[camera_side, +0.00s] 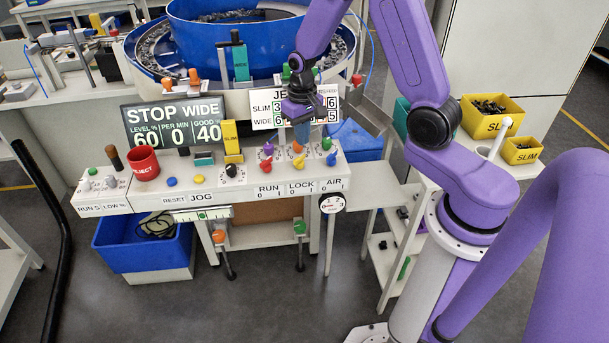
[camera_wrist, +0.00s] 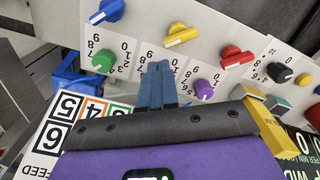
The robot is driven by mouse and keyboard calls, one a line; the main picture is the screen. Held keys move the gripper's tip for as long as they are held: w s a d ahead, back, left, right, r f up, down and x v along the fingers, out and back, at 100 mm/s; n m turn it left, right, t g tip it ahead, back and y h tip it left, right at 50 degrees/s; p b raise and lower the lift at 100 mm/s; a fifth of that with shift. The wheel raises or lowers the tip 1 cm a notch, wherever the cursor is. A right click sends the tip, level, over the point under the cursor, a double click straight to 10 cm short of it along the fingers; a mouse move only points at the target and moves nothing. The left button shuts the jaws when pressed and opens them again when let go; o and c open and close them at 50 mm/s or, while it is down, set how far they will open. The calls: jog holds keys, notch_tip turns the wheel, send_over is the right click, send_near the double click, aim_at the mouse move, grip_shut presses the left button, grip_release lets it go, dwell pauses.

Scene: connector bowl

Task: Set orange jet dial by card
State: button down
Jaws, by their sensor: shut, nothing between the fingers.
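The orange jet dial (camera_side: 298,147) sits in the upper row of the white panel, between the purple dial (camera_side: 268,149) and the green dial (camera_side: 326,144). My gripper (camera_side: 301,132) points down just above it, with its blue fingers together and empty. In the wrist view the shut fingers (camera_wrist: 156,88) cover the orange dial; only part of its number scale shows. The green dial (camera_wrist: 103,61) and purple dial (camera_wrist: 204,90) flank them. The jet card (camera_side: 262,109) has SLIM and WIDE rows; my gripper hides its middle. The wrist view shows the card (camera_wrist: 62,125) only partly, with an orange-framed number.
A screen (camera_side: 174,122) reads STOP WIDE, 60, 0, 40. Blue (camera_wrist: 106,12), yellow (camera_wrist: 180,34) and red (camera_wrist: 235,57) switches sit in front of the dials. A black dial (camera_wrist: 280,72) and a yellow SLIM block (camera_side: 232,142) stand to the side. A blue bowl (camera_side: 205,40) is behind.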

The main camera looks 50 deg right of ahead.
jog(key=shift+r, duration=1.55)
